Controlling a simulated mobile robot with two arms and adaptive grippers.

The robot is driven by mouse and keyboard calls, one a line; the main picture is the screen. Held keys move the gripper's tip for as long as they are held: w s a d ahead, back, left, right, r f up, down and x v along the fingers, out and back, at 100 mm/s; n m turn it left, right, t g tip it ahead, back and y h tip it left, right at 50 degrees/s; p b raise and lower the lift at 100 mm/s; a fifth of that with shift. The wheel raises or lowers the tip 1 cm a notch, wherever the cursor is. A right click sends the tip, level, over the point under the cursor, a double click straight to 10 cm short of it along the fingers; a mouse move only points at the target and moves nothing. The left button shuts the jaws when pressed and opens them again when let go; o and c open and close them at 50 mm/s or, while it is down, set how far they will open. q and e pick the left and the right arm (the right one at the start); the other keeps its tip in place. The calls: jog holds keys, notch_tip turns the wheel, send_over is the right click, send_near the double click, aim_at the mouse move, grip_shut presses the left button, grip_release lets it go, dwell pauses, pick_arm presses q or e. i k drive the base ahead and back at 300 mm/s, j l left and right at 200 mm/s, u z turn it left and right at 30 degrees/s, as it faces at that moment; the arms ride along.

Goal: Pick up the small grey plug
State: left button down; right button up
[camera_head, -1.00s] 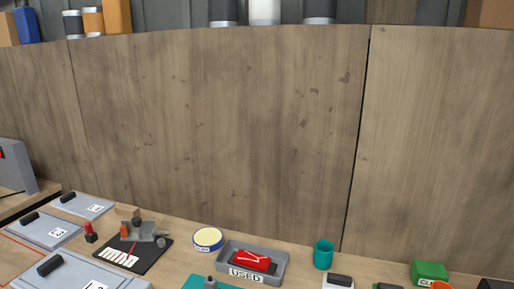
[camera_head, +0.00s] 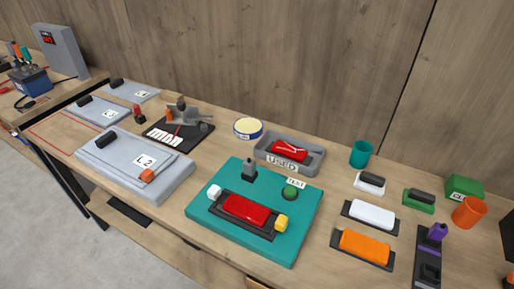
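A small dark grey upright piece (camera_head: 249,170), which looks like the grey plug, stands at the back of the teal mat (camera_head: 273,252). It is behind a red block (camera_head: 246,209) in a dark holder with a white knob (camera_head: 214,191) on its left and a yellow knob (camera_head: 281,222) on its right. A green round button (camera_head: 290,192) is to its right on the mat. Neither of my grippers shows in the head view.
A grey USED tray (camera_head: 314,166) holding a red piece stands behind the mat. Grey L2 panel (camera_head: 165,178) is to the left. White (camera_head: 372,214) and orange (camera_head: 364,246) blocks, a purple-topped device (camera_head: 437,232) and an orange cup (camera_head: 468,212) are to the right. A wooden wall rises behind.

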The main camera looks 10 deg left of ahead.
aim_at(249, 165)
jog(key=z, duration=0.8)
jog(key=k+j+z, duration=0.3)
jog(key=j, duration=0.2)
jog(key=k+j+z, duration=0.25)
jog(key=j, duration=0.2)
jog(key=k+j+z, duration=0.3)
jog(key=j, duration=0.15)
jog(key=k+j, duration=0.15)
jog(key=j, duration=0.1)
